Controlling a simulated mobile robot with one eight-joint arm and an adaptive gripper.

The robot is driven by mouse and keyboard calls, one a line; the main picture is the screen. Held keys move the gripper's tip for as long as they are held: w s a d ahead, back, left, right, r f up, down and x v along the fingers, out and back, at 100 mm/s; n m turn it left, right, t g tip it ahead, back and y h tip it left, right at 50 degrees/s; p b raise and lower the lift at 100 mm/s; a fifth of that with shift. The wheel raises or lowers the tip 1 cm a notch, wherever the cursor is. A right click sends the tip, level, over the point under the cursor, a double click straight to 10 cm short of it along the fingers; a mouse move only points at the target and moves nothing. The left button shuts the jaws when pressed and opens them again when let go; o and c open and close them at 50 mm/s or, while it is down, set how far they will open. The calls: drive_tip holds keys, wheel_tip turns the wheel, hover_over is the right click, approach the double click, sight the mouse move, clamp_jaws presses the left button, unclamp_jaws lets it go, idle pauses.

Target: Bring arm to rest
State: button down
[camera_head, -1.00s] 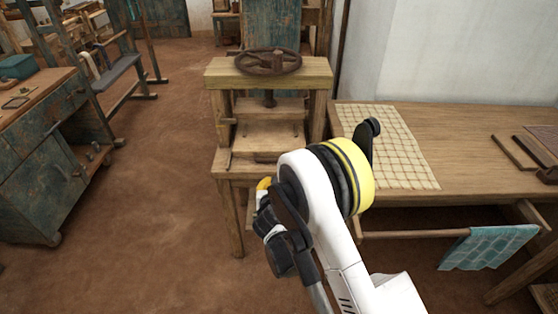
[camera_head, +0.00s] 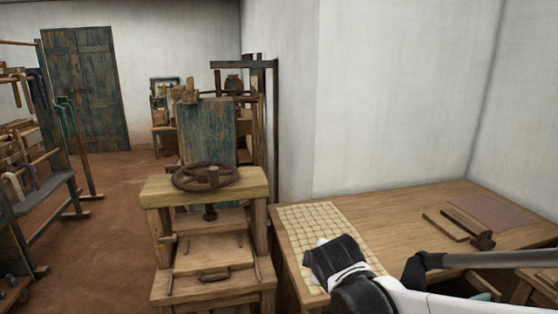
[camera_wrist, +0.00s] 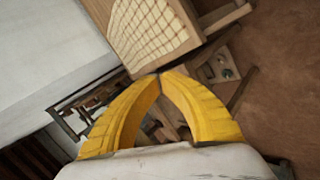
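My gripper (camera_wrist: 160,76) shows in the wrist view as two yellow fingers whose tips meet. Nothing shows between them. In the head view my arm, white and black, crosses the lower right corner in front of the wooden table (camera_head: 400,215). The gripper's fingers cannot be made out there. In the wrist view the table with its checked cloth (camera_wrist: 150,28) is tilted, beyond the fingertips and apart from them.
A wooden press (camera_head: 205,190) with a dark handwheel stands left of the table. The checked cloth (camera_head: 308,222) lies on the table's left end. Wooden bars and a brownish mat (camera_head: 490,212) lie farther right. White walls rise behind. Open floor (camera_head: 110,240) lies left of the press.

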drive_tip(key=s+d+m+g, duration=0.1)
drive_tip(key=s+d+m, duration=0.3)
drive_tip(key=s+m, duration=0.3)
drive_tip(key=s+d+m+g, duration=0.1)
drive_tip(key=s+d+m, duration=0.4)
drive_tip(key=s, duration=0.9)
drive_tip(key=m, duration=0.3)
drive_tip(key=shift+s+g, duration=0.3)
drive_tip(key=shift+d, duration=0.1)
